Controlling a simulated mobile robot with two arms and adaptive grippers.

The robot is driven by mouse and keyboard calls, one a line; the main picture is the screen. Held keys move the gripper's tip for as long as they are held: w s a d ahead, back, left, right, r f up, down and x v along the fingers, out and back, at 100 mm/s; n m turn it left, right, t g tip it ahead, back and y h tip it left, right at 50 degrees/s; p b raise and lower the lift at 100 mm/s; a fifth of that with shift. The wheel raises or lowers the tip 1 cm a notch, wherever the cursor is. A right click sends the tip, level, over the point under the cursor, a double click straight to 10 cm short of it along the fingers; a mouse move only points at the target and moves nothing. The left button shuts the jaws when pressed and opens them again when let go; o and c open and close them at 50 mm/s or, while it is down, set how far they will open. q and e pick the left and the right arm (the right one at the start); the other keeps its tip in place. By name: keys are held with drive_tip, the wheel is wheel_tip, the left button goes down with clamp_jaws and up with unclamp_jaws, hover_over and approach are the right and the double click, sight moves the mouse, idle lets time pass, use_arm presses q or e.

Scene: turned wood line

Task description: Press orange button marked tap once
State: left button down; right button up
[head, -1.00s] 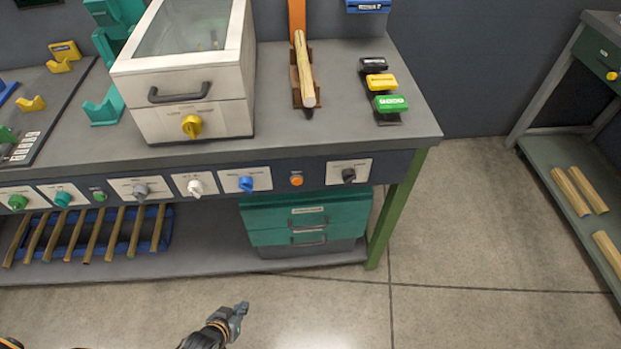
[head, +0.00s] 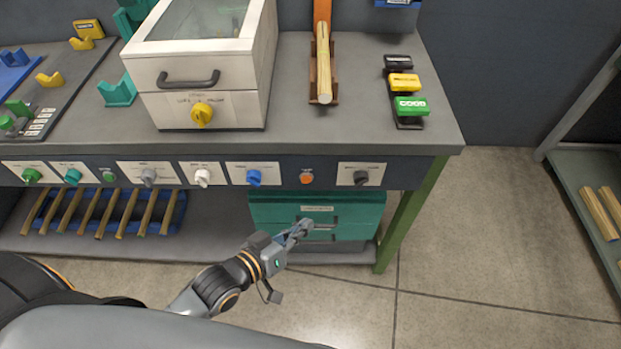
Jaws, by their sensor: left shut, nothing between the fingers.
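The small round orange button (head: 306,177) sits on the dark front panel of the workbench, between a blue knob (head: 254,177) and a black knob (head: 360,177). Any marking on it is too small to read. My left gripper (head: 304,228) is shut and empty. It is below the orange button in the picture, in front of the teal drawer unit, and apart from the button. My right gripper is not in view.
A white lidded box (head: 205,90) with a yellow knob stands on the bench (head: 355,130). A wooden rod (head: 323,65) lies in a holder. Black, yellow and green (head: 411,106) blocks stand at right. Teal drawers (head: 270,215) sit below. The floor (head: 470,260) at right is clear.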

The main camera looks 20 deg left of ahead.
sight(306, 179)
use_arm(q)
drive_tip(key=w+a+b, duration=0.2)
drive_tip(key=w, duration=0.6)
drive_tip(key=shift+w+a+b, duration=0.2)
drive_tip(key=shift+a+b, duration=0.05)
drive_tip(key=shift+b, duration=0.05)
idle(1.4)
drive_tip(key=shift+w, duration=0.15)
drive_tip(key=shift+w+a, duration=0.1)
drive_tip(key=shift+w, duration=0.2)
